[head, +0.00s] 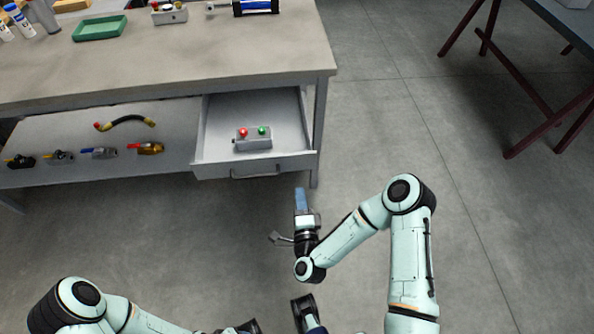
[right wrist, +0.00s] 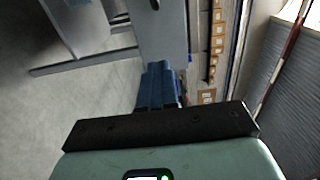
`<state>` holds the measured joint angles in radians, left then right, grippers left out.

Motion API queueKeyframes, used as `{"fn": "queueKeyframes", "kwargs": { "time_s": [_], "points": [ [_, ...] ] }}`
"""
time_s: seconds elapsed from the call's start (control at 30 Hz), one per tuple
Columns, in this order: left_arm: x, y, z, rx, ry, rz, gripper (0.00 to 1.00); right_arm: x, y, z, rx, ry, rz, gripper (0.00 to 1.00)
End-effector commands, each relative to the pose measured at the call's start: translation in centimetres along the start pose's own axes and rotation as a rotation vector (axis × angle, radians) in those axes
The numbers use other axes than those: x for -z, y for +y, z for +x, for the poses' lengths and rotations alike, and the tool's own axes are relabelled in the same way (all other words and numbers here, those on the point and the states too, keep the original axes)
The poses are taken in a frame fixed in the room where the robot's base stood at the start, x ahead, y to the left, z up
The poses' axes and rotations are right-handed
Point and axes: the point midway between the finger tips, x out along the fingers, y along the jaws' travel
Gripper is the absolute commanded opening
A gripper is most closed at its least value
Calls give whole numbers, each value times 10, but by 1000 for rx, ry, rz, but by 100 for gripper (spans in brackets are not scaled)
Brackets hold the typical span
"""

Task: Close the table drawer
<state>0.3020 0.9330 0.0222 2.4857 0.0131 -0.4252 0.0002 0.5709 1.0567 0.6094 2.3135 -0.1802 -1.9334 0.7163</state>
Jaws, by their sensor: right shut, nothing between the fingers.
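The table drawer (head: 217,120) stands pulled out under the right end of the workbench, in the head view. Its grey front carries a bar handle (head: 255,173). A grey control box (head: 253,144) with a red and a green button sits inside. My right gripper (head: 300,192) is just in front of the drawer, to the right of the handle, with a visible gap to the front panel. Its blue fingers are together and empty; they also show in the right wrist view (right wrist: 158,85). My left arm runs along the bottom edge; its fingers cannot be made out.
The workbench top (head: 190,60) holds a green tray (head: 99,28) and other parts. Several valves and a hose (head: 125,120) lie on the lower shelf left of the drawer. A bench leg (head: 317,130) stands right of the drawer. The floor in front is clear.

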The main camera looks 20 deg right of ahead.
Motion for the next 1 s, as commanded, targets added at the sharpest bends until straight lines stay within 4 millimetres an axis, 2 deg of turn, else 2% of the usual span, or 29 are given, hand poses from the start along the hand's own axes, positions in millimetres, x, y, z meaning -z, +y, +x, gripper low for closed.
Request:
{"fn": "queueKeyframes", "kwargs": {
  "time_s": [0.03, 0.2, 0.4, 0.6, 1.0],
  "points": [
    [0, 0, 0, 0, -1, 0, 53, 1, -1, 13, 4, 4, -1, 0],
    [1, 0, 2, 0, 2, 0, 53, 0, 0, 48, 1, 2, 1, 0],
    [2, 0, 3, -1, 4, 0, 53, 0, 1, 77, 0, 0, 0, 0],
    [2, 0, 3, -1, 6, 0, 53, 0, 1, 88, -2, -2, -1, 0],
    [2, 0, 4, -1, 6, 0, 53, -1, 1, 90, -2, -3, -1, 0]
  ]
}}
